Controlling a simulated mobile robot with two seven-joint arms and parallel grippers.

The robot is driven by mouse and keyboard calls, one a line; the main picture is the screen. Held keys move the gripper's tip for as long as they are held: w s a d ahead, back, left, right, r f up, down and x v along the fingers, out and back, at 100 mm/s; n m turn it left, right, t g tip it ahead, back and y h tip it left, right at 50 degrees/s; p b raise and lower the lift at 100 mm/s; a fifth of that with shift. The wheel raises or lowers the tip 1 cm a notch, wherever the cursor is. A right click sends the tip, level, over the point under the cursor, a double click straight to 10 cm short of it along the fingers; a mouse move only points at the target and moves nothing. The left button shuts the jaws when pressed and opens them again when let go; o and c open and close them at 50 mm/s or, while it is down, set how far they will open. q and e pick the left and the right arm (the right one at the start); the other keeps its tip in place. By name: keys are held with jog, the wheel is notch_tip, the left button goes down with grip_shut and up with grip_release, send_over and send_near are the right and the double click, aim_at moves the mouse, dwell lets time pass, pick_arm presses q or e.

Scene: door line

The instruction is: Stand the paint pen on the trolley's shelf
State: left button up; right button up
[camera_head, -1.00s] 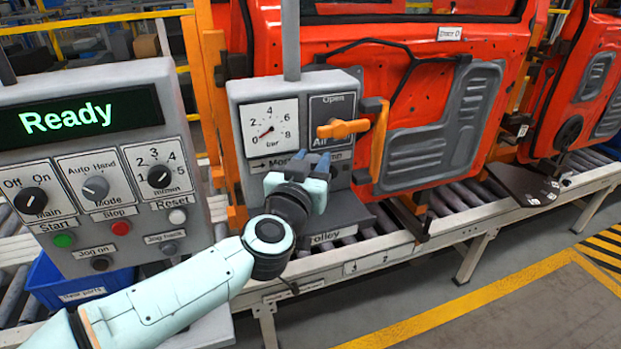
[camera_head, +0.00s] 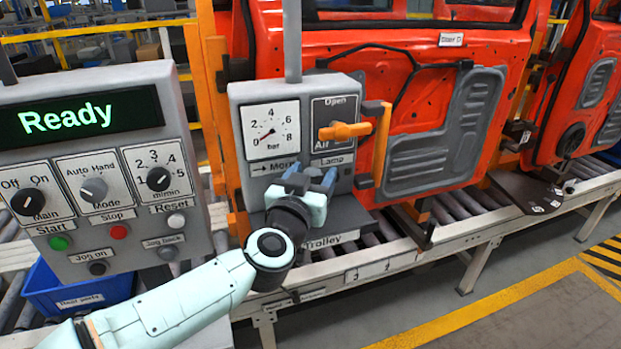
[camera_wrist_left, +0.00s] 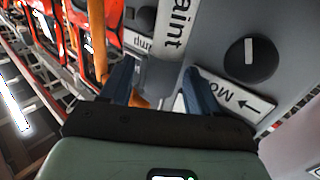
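The paint pen (camera_wrist_left: 176,30) is a pale cylinder marked "Paint" in the left wrist view, running out of the top of the picture. I cannot make it out in the head view. My left gripper (camera_head: 309,180) is in front of the trolley's grey panel, and in the left wrist view (camera_wrist_left: 160,75) its blue fingers stand apart. The near end of the pen shows by the fingertips, with a gap at the left finger. The trolley's shelf (camera_head: 365,222) is the dark ledge below the panel, labelled "Trolley"; the pen's foot is not visible. My right gripper is out of view.
The panel carries a pressure gauge (camera_head: 271,130) and an orange air valve handle (camera_head: 346,131) close above my gripper. A control box (camera_head: 100,170) reading "Ready" stands at left, with a blue bin (camera_head: 75,290) beneath. Red doors (camera_head: 440,110) hang behind, above the rollers.

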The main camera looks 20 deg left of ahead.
pick_arm(q)
jog(key=shift+r, duration=0.35)
jog(key=s, duration=1.2)
jog(key=shift+a+f, duration=0.15)
jog(key=shift+a, duration=0.05)
